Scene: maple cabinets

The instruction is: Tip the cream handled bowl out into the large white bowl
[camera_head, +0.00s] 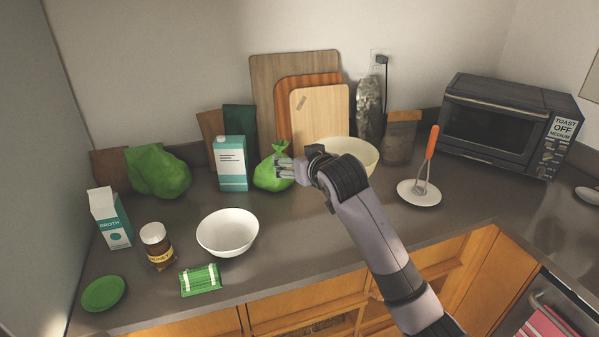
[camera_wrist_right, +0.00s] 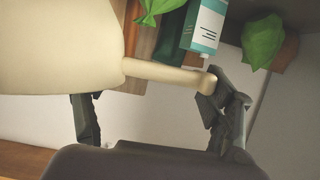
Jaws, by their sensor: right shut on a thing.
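The cream handled bowl (camera_head: 362,153) stands at the back of the counter in the head view, partly hidden behind my right gripper and arm. It looks about upright; I cannot make out what is inside. In the right wrist view its smooth outside (camera_wrist_right: 60,45) and its handle (camera_wrist_right: 165,75) show close up. My right gripper (camera_head: 290,167) is shut on the cream handled bowl, with its fingers (camera_wrist_right: 155,112) on either side of the handle. The large white bowl (camera_head: 228,235) stands upright and looks empty on the front left of the counter. My left gripper is not in view.
A green bag (camera_head: 270,175) is right beside my right gripper, with a teal carton (camera_head: 231,165) left of it. Cutting boards (camera_head: 318,115) lean behind. Counter right of that bowl is clear.

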